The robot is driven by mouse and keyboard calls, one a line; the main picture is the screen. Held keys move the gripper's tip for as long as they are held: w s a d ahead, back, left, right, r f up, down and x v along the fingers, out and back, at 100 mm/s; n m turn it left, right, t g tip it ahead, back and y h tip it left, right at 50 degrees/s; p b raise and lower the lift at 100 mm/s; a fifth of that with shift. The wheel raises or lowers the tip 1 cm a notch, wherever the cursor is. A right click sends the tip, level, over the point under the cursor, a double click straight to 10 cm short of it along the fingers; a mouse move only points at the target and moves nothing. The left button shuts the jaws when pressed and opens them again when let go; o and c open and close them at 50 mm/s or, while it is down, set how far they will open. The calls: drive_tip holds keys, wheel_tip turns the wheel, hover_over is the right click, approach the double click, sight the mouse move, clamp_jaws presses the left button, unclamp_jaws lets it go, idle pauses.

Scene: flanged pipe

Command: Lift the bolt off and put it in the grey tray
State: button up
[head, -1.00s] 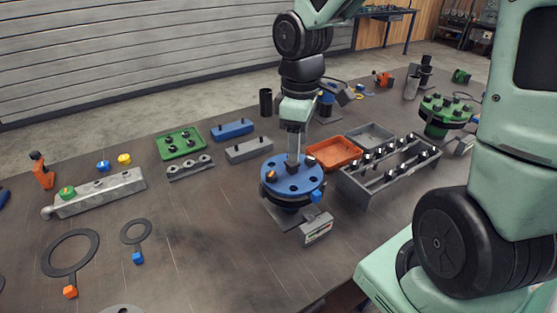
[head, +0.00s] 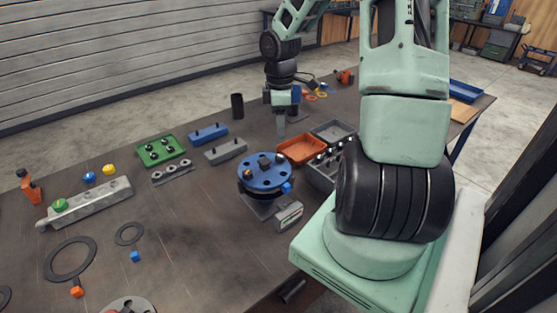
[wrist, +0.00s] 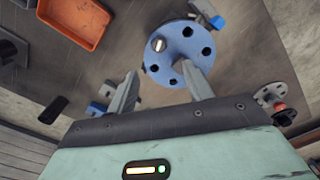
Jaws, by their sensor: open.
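The blue round flange (head: 262,181) sits on its stand mid-table in the head view. A dark bolt head (head: 264,161) stands up from its top. In the wrist view the flange (wrist: 177,62) shows several dark holes and one shiny bolt head (wrist: 158,44). My gripper (head: 281,132) is beyond the flange and apart from it in the head view. In the wrist view my gripper (wrist: 163,86) has its two fingers spread, with nothing between them. The grey tray (head: 342,127) is at the back right, beside the orange tray (head: 300,150). The wrist view does not clearly show the grey tray.
A rack of bolts (head: 322,173) stands right of the flange, partly hidden by my arm. A blue block (head: 208,135), a grey block (head: 226,151) and a green plate (head: 161,150) lie to the left. A black cup (head: 237,106) stands behind.

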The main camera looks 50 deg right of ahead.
sight(281, 156)
wheel_tip(281, 156, down, 11)
drive_tip(key=shift+d+f+p, duration=0.15)
drive_tip(key=shift+p, duration=0.45)
clamp_jaws()
